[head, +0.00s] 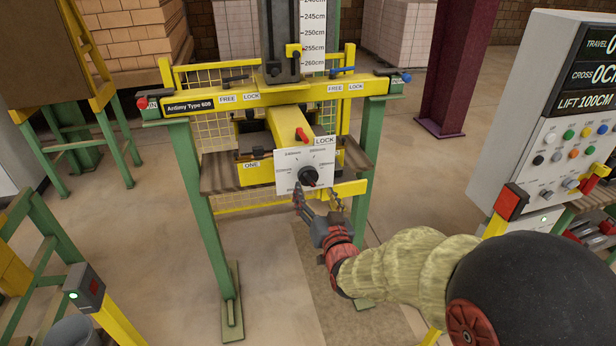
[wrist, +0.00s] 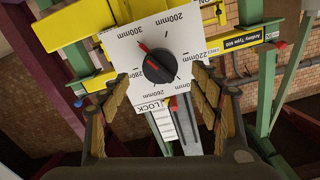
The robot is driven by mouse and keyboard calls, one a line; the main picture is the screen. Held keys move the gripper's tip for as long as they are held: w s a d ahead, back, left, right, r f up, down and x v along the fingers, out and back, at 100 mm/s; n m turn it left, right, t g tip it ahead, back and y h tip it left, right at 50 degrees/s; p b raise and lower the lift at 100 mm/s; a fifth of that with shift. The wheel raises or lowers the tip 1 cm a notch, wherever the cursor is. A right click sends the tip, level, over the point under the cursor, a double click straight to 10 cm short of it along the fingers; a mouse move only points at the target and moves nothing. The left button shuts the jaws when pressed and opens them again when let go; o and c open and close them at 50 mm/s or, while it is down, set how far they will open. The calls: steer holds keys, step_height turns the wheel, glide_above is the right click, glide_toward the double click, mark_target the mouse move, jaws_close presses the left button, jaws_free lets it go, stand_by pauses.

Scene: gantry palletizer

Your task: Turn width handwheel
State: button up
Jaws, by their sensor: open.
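The width handwheel (head: 308,176) is a round black knob on a white square dial plate (head: 291,161) at the front of the yellow gantry carriage. In the wrist view the knob (wrist: 157,68) is upside down, with a red pointer mark towards the upper left, near the 300mm label. My gripper (head: 319,201) is open just below and in front of the dial in the head view. In the wrist view its two fingers (wrist: 158,84) stand apart on either side of the dial, with nothing between the fingertips clearly touched. Contact with the knob cannot be seen.
A red lever (head: 301,134) and a LOCK label sit above the dial. A yellow crossbeam (head: 225,98) on green legs frames the carriage. A control console (head: 565,130) stands at right. A purple column (head: 457,70) stands behind. Floor is open at lower left centre.

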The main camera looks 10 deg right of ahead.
mark_target(310, 183)
steer(key=w, duration=0.7)
steer(key=shift+w+b, duration=0.35)
steer(key=c, duration=0.3)
steer(key=c, duration=0.8)
steer(key=shift+c, duration=0.3)
steer(key=shift+n+b, duration=0.3)
steer(key=shift+b, duration=0.1)
